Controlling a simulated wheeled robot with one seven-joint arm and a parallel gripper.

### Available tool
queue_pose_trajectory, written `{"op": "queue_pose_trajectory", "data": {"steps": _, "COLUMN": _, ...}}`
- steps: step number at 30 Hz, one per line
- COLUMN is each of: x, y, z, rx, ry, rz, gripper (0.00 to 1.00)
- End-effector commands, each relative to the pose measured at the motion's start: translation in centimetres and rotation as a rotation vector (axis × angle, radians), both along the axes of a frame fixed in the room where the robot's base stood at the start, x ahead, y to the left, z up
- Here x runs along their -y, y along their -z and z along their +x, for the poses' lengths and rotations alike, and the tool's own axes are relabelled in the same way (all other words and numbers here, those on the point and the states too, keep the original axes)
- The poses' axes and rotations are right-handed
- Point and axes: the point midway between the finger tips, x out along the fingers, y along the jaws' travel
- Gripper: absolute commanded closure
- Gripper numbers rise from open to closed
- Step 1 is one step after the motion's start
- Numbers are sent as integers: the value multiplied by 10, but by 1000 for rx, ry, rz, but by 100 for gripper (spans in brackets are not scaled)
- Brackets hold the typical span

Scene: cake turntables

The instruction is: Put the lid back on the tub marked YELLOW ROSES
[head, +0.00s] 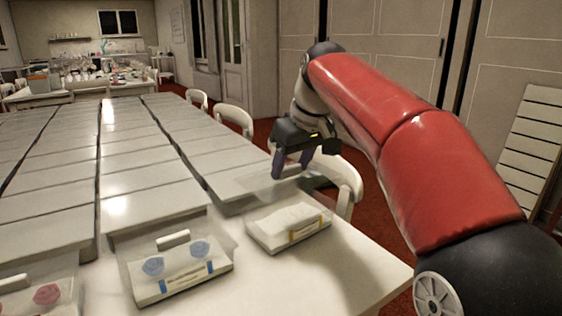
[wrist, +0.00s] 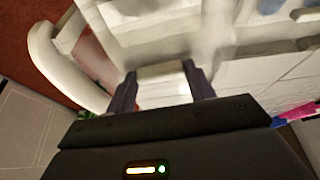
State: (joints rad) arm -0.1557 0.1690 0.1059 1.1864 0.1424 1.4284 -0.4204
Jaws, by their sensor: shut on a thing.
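My gripper (head: 292,171) is shut on the pale handle of a clear lid, and the handle (wrist: 162,78) shows between its fingers in the wrist view. The see-through lid (head: 256,184) hangs above and just behind the right-hand tub; its edges are faint. That tub (head: 290,233) stands near the table's right end, holds something white and has an orange-yellow mark on its front. Its lettering is too small to read. I see no lid handle on it. Whether the lid touches the tub cannot be told.
A lidded tub with blue roses (head: 180,279) stands left of it, and another with red roses (head: 42,300) is at the lower left. White chairs (head: 235,119) line the table's far right side. The front right table corner (head: 350,275) is bare.

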Motion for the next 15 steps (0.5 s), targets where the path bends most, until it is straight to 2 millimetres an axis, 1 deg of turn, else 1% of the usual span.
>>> {"op": "queue_pose_trajectory", "data": {"steps": 1, "x": 0, "y": 6, "z": 0, "rx": 0, "ry": 0, "rz": 0, "gripper": 68}}
{"op": "queue_pose_trajectory", "data": {"steps": 15, "x": 0, "y": 48, "z": 0, "rx": 0, "ry": 0, "rz": 0, "gripper": 68}}
